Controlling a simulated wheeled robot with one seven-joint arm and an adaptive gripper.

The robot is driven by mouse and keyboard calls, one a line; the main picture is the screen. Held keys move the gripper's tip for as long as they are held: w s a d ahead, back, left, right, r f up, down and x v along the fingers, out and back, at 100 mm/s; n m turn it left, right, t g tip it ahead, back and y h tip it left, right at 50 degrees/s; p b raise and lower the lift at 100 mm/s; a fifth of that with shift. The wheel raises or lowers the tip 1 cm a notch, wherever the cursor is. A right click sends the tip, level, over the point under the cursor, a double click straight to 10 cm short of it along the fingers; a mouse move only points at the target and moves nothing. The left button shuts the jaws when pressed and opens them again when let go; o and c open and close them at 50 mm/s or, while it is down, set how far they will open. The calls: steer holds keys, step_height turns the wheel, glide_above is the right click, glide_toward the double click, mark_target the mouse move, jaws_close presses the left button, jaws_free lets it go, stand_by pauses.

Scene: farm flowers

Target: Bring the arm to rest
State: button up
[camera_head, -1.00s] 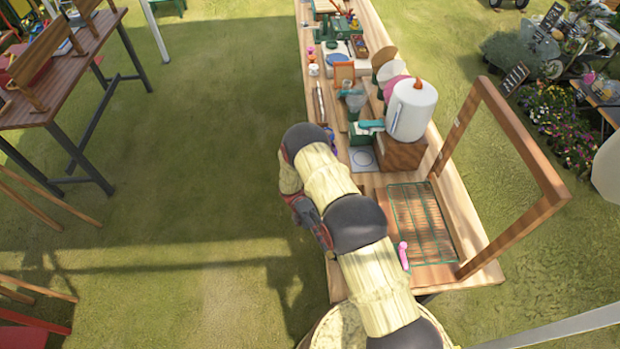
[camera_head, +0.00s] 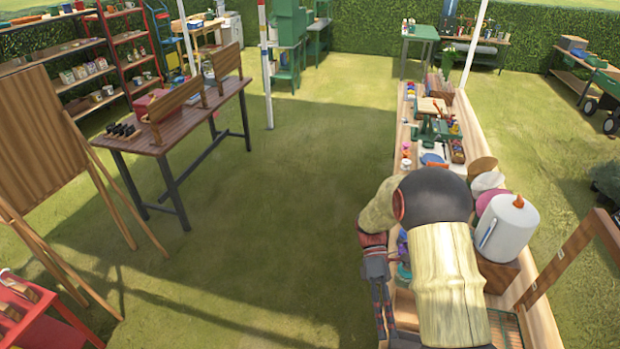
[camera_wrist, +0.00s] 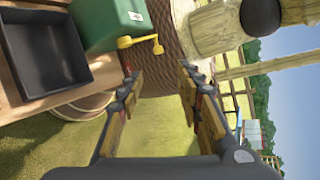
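My gripper (camera_wrist: 159,76) is open in the wrist view, its two fingers well apart with nothing between them. In the head view my arm is folded at the lower right. My gripper (camera_head: 379,290) hangs beside the long wooden bench (camera_head: 546,318), over its left edge or just off it. My forearm hides part of the bench top. I cannot tell from the head view how far apart the fingers are.
A paper towel roll (camera_head: 505,235) stands on the bench close right of my arm, near a wooden frame (camera_head: 570,262). The wrist view shows a black tray (camera_wrist: 45,50) and a green box (camera_wrist: 105,25). Open grass (camera_head: 270,200) lies left.

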steer(key=s+r+m+t+b, duration=0.2)
steer(key=s+r+m+t, duration=0.2)
steer(key=r+m+t, duration=0.3)
steer(key=s+r+m+t+y+b, duration=0.1)
steer(key=s+r+m+t+b, duration=0.2)
steer(key=r+t, duration=0.8)
steer(key=s+m, duration=0.2)
steer(key=m, duration=0.2)
steer(key=shift+s+a+t+b, duration=0.2)
steer(key=shift+a+t+b, duration=0.05)
steer(key=shift+t+b, duration=0.05)
steer(key=shift+a+f, duration=0.1)
